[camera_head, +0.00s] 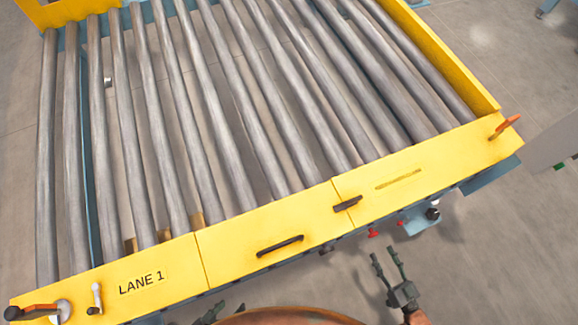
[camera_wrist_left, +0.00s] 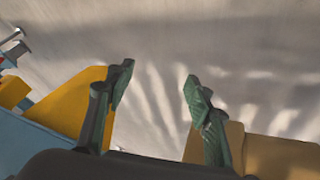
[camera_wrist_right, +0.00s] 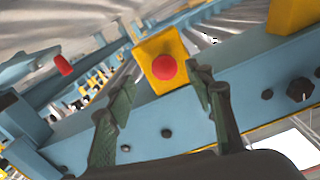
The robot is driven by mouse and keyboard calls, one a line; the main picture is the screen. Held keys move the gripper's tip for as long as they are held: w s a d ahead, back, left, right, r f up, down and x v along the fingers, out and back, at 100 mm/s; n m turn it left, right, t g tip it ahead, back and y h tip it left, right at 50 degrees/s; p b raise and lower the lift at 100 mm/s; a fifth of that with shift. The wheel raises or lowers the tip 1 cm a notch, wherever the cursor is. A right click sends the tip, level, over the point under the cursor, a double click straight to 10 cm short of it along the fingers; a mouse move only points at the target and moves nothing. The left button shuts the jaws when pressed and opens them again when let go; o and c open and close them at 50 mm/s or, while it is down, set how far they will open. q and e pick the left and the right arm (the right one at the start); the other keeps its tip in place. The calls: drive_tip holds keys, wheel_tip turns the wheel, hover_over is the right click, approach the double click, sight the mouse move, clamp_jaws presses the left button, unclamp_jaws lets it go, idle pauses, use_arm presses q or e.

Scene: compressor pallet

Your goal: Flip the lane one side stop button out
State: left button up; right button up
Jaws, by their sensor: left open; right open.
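A red button (camera_wrist_right: 164,67) on a yellow plate shows in the right wrist view, in line with the space between my right fingertips and beyond them. A second red knob (camera_wrist_right: 63,65) is further left there. In the head view, a red button (camera_head: 373,233) sticks out under the front edge of the LANE 1 conveyor, with another small red part (camera_head: 400,222) to its right. My right gripper (camera_head: 387,256) is open and empty just below the red button in that view. My left gripper (camera_wrist_left: 159,78) is open and empty, facing floor; it is partly hidden in the head view (camera_head: 222,312).
The conveyor has grey rollers (camera_head: 205,110) and a yellow front cover (camera_head: 225,253) with black handles (camera_head: 280,245). Orange levers stand at its left (camera_head: 40,308) and right (camera_head: 505,126) corners. A blue beam (camera_wrist_right: 185,120) fills much of the right wrist view. Floor right of my right gripper is clear.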

sight(373, 236)
use_arm(q)
drive_tip(key=shift+w+a+f+t+b, duration=0.1)
drive_tip(key=shift+w+f+t+b, duration=0.15)
drive_tip(key=shift+f+b, duration=0.2)
drive_tip(key=shift+w+a+f+t+b, duration=0.15)
drive_tip(key=shift+f+t+b, duration=0.2)
drive_tip(key=shift+f, duration=0.2)
drive_tip(key=shift+w+a+f+t+b, duration=0.1)
drive_tip(key=shift+w+f+t+b, duration=0.1)
drive_tip(key=shift+f+b, duration=0.3)
use_arm(e)
drive_tip(key=shift+r+x, duration=0.2)
drive_tip(key=shift+x, duration=1.85)
drive_tip(key=shift+r+x, duration=0.2)
drive_tip(key=shift+x, duration=1.9)
drive_tip(key=shift+a, duration=0.1)
drive_tip(key=shift+c, duration=0.4)
drive_tip(key=shift+s, duration=0.1)
clamp_jaws()
